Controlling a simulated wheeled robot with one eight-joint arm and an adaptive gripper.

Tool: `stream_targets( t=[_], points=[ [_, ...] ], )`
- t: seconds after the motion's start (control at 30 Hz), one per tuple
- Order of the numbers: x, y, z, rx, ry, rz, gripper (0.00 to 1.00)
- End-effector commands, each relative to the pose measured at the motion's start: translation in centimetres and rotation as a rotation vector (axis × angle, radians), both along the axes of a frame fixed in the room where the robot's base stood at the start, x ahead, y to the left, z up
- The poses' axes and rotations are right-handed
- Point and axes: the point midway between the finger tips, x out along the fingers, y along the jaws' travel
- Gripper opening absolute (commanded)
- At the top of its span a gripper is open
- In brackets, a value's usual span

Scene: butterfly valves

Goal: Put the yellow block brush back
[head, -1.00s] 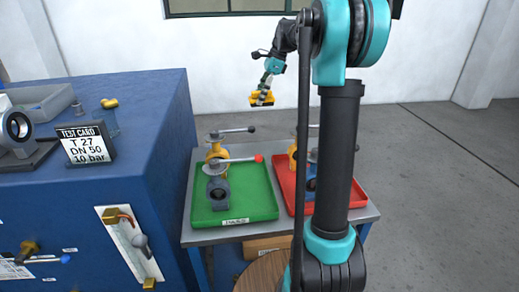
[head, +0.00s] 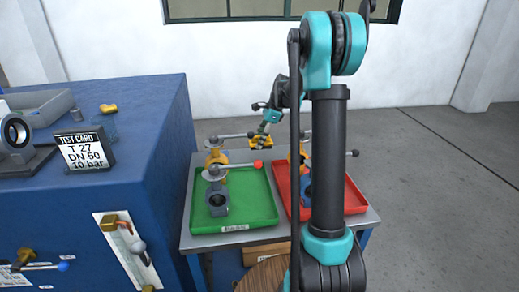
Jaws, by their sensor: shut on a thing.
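My gripper (head: 264,134) hangs in the upper middle of the head view, pointing down. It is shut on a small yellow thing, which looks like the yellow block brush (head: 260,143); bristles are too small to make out. The brush appears in front of the far wall and floor, over or behind the back edge of the tray table. At this size I cannot tell its exact height or distance. Its place of rest is not clear in this view.
A green tray (head: 262,208) holds a yellow valve (head: 215,157) and a grey valve (head: 216,198) with levers. A red tray (head: 357,198) with valves is partly hidden by my arm. The blue bench (head: 150,120) bears a test card (head: 82,150) and a small yellow part (head: 108,107).

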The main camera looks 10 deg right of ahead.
Motion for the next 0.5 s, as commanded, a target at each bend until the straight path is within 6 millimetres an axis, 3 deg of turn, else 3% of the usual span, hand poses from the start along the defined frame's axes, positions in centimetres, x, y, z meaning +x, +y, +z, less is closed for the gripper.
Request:
stream_targets(
  t=[0.5],
  points=[
    [0.0,0.0,-4.4,0.0,0.0,0.0,0.04]
  ],
)
